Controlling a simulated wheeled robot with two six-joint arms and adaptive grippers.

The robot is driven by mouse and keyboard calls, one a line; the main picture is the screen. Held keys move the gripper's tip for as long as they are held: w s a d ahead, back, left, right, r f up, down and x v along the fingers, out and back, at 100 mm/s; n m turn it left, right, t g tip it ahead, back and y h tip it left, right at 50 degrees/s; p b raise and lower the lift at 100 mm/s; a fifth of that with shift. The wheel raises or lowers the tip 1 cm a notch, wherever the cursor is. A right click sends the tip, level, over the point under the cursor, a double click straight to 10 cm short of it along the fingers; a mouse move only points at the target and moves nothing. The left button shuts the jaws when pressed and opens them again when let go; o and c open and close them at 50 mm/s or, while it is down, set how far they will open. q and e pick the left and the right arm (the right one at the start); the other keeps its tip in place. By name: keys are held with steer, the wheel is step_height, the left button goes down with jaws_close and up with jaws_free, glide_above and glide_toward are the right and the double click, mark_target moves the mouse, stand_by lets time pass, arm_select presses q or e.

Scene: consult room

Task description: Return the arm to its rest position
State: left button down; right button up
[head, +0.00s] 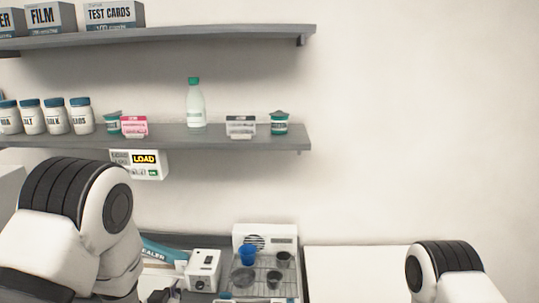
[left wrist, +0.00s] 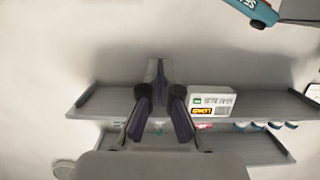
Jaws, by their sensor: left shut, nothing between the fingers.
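In the head view the gripper is mostly hidden; a small dark part shows low beside the arm. My right arm (head: 445,275) shows only as a joint at the lower right; its gripper is out of view.
The lower wall shelf (head: 220,137) holds jars, small tubs and a green-capped bottle (head: 195,103). A LOAD box (head: 139,164) hangs below. The right wall is bare.

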arm_select(q)
steer(key=s+a+f+g, duration=0.3)
steer(key=s+f+g, duration=0.7)
steer(key=s+f, duration=1.15)
steer(key=s+f+g, duration=0.4)
steer(key=s+g, duration=0.1)
steer(key=s, duration=0.7)
step_height(320, 180, down, 13)
steer(key=b, duration=1.2)
steer(key=shift+s+n, duration=0.2)
steer(key=shift+n, duration=0.1)
arm_select(e)
step_height(320, 180, down, 13)
steer(key=shift+w+r, duration=0.2)
steer(key=shift+w, duration=0.1)
arm_select(q)
steer(key=shift+a, duration=0.1)
